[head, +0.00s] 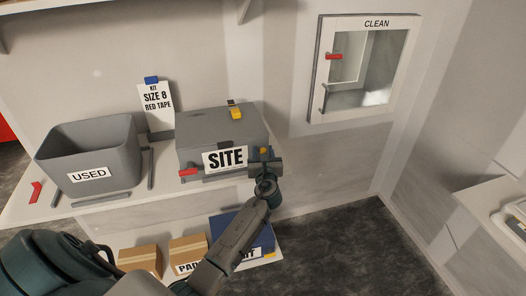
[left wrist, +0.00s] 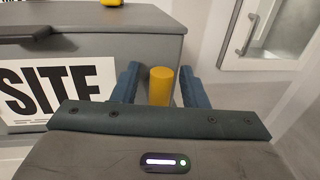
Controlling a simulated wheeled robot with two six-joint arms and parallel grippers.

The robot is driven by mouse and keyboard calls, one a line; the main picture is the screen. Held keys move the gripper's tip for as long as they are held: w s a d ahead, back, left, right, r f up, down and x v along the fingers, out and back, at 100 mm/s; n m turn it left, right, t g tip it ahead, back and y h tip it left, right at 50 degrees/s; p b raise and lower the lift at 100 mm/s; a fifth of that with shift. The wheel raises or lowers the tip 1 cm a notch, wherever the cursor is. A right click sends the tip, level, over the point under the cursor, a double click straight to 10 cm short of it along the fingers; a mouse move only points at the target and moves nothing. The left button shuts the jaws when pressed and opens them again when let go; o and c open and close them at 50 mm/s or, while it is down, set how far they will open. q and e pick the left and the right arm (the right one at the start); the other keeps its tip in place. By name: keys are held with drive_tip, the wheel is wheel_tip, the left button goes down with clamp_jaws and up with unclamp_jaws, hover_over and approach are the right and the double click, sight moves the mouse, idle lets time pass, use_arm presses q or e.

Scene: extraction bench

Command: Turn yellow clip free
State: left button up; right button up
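The grey SITE box (head: 222,128) stands shut on the bench. A yellow clip (left wrist: 161,86) shows as an upright cylinder at the right of the box front in the left wrist view. In the head view only a bit of this clip (head: 263,150) shows above my gripper. My left gripper (head: 265,168) is at that front right corner. Its two blue fingers (left wrist: 158,84) stand open on either side of the clip, with a small gap to it on each side. A red clip (head: 188,172) sits at the box's front left. My right gripper is not in view.
A second yellow piece (head: 236,114) is on the box lid. The grey USED bin (head: 88,150) stands at left, with a SIZE 8 RED TAPE card (head: 157,104) behind. Cartons (head: 140,260) and a blue box (head: 240,230) sit below. A CLEAN hatch (head: 365,68) is on the wall.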

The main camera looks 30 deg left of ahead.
use_arm(q)
clamp_jaws()
drive_tip(key=shift+f, duration=0.1)
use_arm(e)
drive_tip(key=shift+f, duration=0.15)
